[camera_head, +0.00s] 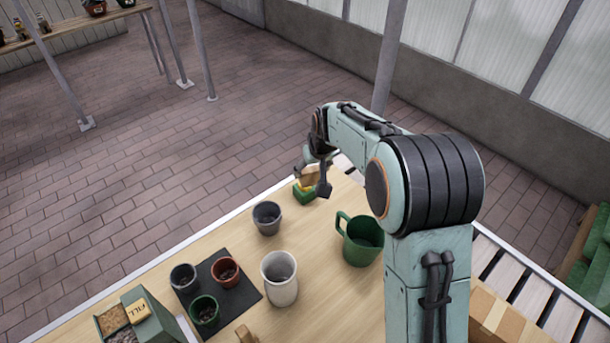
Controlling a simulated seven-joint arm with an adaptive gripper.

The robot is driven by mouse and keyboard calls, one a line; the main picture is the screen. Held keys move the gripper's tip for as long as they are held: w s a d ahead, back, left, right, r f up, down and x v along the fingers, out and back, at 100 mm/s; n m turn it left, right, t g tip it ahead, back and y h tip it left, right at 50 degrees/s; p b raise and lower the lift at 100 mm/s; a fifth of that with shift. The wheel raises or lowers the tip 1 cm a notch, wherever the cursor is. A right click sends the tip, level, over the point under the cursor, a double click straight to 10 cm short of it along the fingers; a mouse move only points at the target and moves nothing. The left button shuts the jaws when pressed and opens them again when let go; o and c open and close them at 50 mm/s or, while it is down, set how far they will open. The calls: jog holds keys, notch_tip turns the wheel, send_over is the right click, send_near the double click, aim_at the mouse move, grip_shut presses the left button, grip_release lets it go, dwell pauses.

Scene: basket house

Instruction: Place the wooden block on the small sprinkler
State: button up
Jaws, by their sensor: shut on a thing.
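My gripper (312,180) is at the far side of the wooden table, shut on the tan wooden block (310,173). The fingers partly hide the block. A small green thing with some yellow, seemingly the small sprinkler (303,195), is on the table just below the block. From this view I cannot tell whether the block touches it or is held just above it.
A grey pot (267,218), a pale pot (279,279) and a green handled jug (361,240) stand nearer on the table (225,255). Three small pots stand on a dark mat (236,287). A green box (150,323) and a cardboard box (495,318) are near the front.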

jog(key=w+f, duration=0.2)
jog(key=w, duration=0.1)
jog(key=w+a+f, duration=0.1)
jog(key=w+f, duration=0.2)
jog(key=w+a+f, duration=0.1)
jog(key=w+f, duration=0.1)
jog(key=w, duration=0.1)
jog(key=shift+a+f, duration=0.1)
jog(key=shift+f, duration=1.9)
jog(key=shift+f, duration=0.15)
jog(key=o, duration=0.9)
jog(key=v, duration=1.2)
jog(key=shift+r, duration=0.2)
